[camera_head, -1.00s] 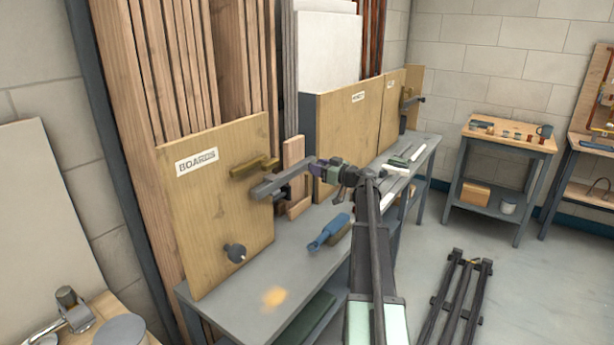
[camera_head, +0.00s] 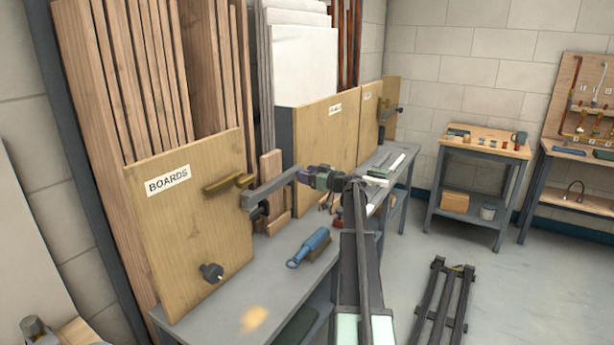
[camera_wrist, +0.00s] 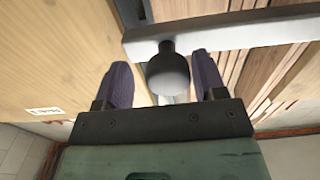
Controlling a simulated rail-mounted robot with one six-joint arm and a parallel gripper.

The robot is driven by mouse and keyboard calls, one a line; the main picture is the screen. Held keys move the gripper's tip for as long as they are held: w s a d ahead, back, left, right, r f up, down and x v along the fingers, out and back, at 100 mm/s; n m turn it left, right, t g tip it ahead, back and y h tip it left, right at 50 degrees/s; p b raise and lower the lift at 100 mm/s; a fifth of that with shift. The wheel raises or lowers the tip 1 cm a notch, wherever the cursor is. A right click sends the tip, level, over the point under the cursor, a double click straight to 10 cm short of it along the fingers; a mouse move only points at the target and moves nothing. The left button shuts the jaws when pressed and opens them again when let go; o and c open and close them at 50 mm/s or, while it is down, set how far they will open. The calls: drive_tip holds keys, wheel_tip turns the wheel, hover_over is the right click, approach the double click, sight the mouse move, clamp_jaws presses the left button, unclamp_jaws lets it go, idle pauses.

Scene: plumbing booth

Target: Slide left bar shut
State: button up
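The left bar (camera_head: 275,184) is a grey bar across the right edge of the BOARDS panel (camera_head: 195,235), beside a brass-coloured catch (camera_head: 229,184) on that panel. The catch and the bar's left end show a small separation in the head view. My gripper (camera_head: 307,177) is at the bar's right end. In the wrist view the bar (camera_wrist: 225,28) crosses the top, and a dark round knob (camera_wrist: 168,74) on it lies between my two purple fingers (camera_wrist: 163,80). The fingers are apart. The knob is very near the right finger, with a wider gap at the left; contact is unclear.
A second wooden panel (camera_head: 325,140) stands behind my gripper. A black knob (camera_head: 211,272) sticks out low on the BOARDS panel. A second bar (camera_head: 391,112) is at the far right panel.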

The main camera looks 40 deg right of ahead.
drive_tip(key=shift+s+a, duration=0.1)
drive_tip(key=v, duration=1)
drive_tip(key=shift+s, duration=0.3)
drive_tip(key=shift+d, duration=0.2)
